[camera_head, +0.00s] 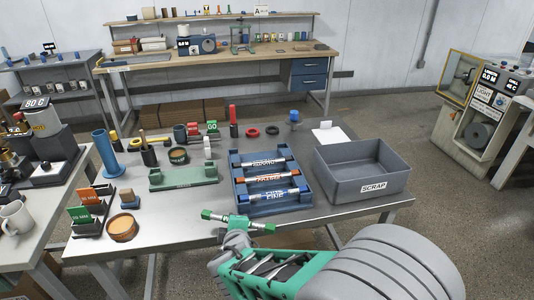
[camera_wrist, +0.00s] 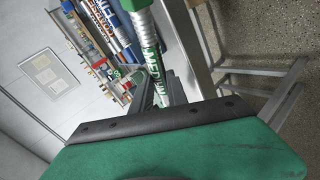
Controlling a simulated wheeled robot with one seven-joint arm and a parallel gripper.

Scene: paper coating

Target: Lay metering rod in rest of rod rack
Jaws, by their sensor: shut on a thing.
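My gripper (camera_head: 238,224) is shut on a metering rod with green ends (camera_head: 262,227) in the head view. It holds the rod near its middle, in front of the table's front edge and apart from the racks. In the wrist view the rod (camera_wrist: 148,48) shows a silver body with green lettering, only partly readable, and runs down to the jaws (camera_wrist: 170,92). A blue rack (camera_head: 275,209) on the table holds three rods, with dark, orange and blue markings. A green cradle (camera_head: 184,182) left of it appears empty. My gripper is in front of the blue rack.
A grey scrap bin (camera_head: 371,185) stands right of the blue rack. A blue cylinder (camera_head: 106,150), small sample stands (camera_head: 87,220) and a round orange-brown dish (camera_head: 122,229) are on the left. Some bare tabletop (camera_head: 180,222) lies in front of the green cradle.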

